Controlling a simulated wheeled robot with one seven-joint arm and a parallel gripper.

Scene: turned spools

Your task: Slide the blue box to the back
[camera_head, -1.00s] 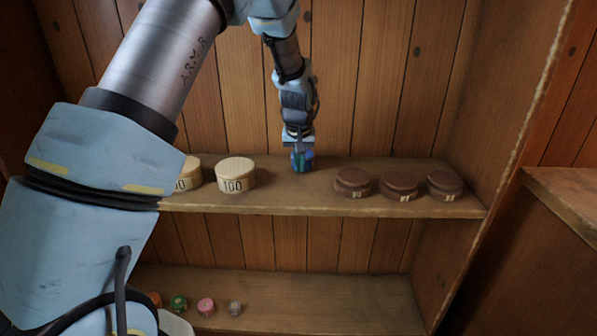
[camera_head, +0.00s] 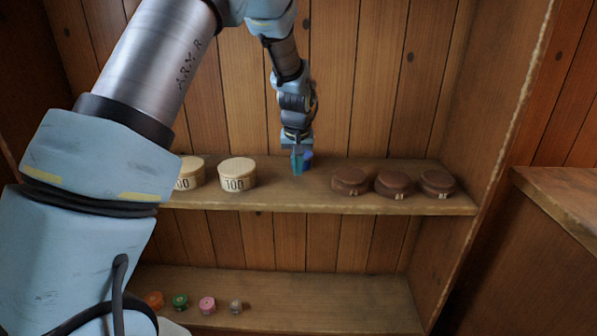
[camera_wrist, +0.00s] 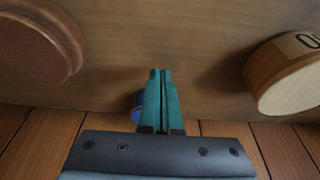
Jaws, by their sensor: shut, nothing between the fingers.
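The small blue box (camera_head: 308,158) is at the back of the upper shelf, close to the plank wall. It is partly hidden behind my gripper's fingers. In the wrist view only a blue part of it (camera_wrist: 137,104) shows, beside and beyond the teal fingers. My gripper (camera_head: 297,173) points down in front of the box and slightly to its left, with its fingers shut and empty. The closed fingertips also show in the wrist view (camera_wrist: 160,73). I cannot tell whether the fingers touch the box.
Two pale round boxes marked 100, one of them here (camera_head: 237,173), stand left of my gripper. Three brown round boxes, the middle one here (camera_head: 393,184), stand to the right. Several small coloured spools (camera_head: 180,302) are on the lower shelf (camera_head: 300,300). Shelf space in front of my fingers is clear.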

